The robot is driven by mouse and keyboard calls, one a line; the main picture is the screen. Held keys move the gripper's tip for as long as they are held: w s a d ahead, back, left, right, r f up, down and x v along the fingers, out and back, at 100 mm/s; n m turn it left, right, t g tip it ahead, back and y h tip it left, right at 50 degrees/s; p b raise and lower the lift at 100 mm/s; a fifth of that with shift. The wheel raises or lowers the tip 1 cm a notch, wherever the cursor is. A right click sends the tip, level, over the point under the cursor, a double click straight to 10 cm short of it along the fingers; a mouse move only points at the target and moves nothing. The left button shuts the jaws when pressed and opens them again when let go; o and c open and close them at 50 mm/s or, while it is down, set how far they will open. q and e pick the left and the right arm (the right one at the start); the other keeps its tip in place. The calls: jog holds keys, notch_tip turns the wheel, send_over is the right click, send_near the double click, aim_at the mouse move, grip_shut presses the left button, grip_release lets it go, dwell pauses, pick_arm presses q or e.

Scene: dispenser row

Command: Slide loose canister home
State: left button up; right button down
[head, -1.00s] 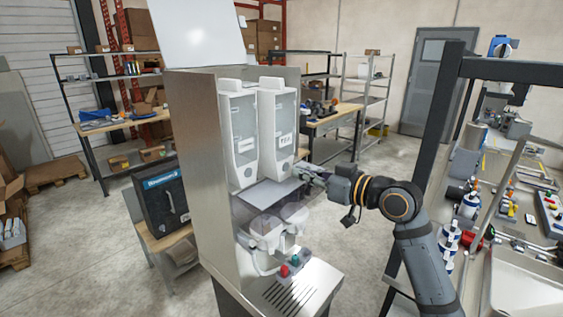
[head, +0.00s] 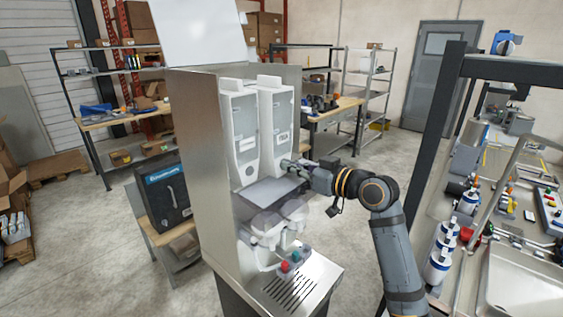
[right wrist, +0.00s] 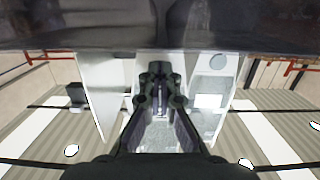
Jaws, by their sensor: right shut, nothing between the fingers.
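Two tall white canisters stand side by side in the steel dispenser (head: 196,135): the left canister (head: 238,125) and the right canister (head: 276,115), both upright. My right gripper (head: 287,163) is shut and empty, with its tips at the low front of the right canister; I cannot tell whether they touch. It hides part of that canister's bottom. In the right wrist view the closed fingers (right wrist: 160,78) point at pale canister surfaces. My left gripper is not in view.
A grey shelf plate (head: 268,191) juts out below the canisters, with clear cups and red and teal buttons (head: 290,261) beneath. A dark-framed rack (head: 440,130) and a sink counter (head: 525,285) stand at the right.

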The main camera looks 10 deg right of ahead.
aim_at(282, 175)
jog(key=shift+x, duration=1.55)
jog(key=shift+w+r, duration=0.1)
jog(key=shift+r, duration=0.05)
jog(key=b+v, duration=0.1)
jog(key=v, duration=0.7)
jog(key=shift+f+b, duration=0.4)
